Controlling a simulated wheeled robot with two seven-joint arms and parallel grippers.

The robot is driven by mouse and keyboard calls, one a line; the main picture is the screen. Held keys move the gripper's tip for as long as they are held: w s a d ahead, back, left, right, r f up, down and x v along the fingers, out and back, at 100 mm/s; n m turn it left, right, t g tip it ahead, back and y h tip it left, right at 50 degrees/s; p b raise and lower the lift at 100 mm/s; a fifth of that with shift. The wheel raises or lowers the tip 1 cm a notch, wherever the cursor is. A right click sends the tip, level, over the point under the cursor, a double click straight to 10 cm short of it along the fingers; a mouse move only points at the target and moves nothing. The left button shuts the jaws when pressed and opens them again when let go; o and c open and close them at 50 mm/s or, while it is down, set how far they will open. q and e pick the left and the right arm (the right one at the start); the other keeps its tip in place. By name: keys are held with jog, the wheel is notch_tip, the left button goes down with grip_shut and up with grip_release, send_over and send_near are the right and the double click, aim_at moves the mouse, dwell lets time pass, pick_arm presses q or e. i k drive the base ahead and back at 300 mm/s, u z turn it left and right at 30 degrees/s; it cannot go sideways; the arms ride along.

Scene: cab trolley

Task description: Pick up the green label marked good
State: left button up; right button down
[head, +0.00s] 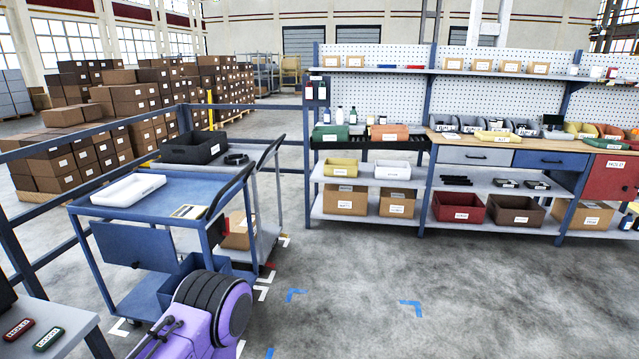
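A green label (48,339) with a white patch lies flat on the grey table at the lower left corner. Its lettering is too small to read surely. A dark red label (18,330) with a similar white patch lies just left of it, apart from it. Neither of my grippers can be made out in the head view. A purple and black part, which looks like a link of mine, shows at the bottom, right of the table.
The grey table's top (65,318) is cut off by the frame. Shelving and a workbench (560,155) line the back right. The middle floor is clear.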

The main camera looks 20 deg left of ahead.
aim_at(41, 346)
jog(key=u, duration=0.45)
jog(key=i, duration=0.9)
jog(key=u, duration=0.75)
